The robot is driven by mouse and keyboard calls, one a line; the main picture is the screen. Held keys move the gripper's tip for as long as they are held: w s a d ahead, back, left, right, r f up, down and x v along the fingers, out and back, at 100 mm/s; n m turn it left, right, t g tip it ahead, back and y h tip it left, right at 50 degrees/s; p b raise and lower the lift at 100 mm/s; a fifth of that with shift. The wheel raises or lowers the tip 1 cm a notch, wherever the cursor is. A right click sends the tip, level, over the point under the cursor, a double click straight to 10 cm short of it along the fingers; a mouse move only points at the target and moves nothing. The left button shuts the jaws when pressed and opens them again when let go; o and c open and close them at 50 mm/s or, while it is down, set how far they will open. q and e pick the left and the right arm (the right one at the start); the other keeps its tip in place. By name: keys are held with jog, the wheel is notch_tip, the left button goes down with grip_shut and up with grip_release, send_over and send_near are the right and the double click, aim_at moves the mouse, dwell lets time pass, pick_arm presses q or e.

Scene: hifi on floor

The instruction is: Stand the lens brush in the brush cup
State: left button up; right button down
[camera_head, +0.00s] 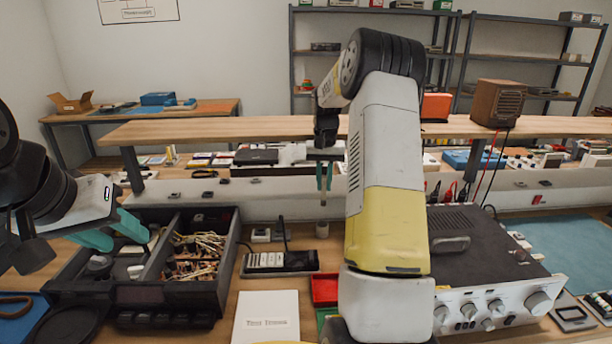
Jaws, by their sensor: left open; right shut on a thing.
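My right gripper (324,178) has its teal fingers pointing down near the middle of the head view, shut on the thin lens brush (323,199). The brush hangs roughly upright, its lower end below the fingertips. My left gripper (112,234) is open and empty above the left part of the black parts tray.
The black divided tray (240,250) holds several small parts. The hi-fi unit (490,262) fills the right. A raised shelf (240,128) runs behind.

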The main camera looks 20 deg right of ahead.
aim_at(323, 199)
jog(key=shift+f, duration=3)
jog(key=shift+f, duration=2.15)
jog(key=c, duration=1.3)
grip_release()
notch_tip(323, 199, up, 8)
jog(key=shift+f, duration=0.1)
jog(key=shift+r, duration=3.5)
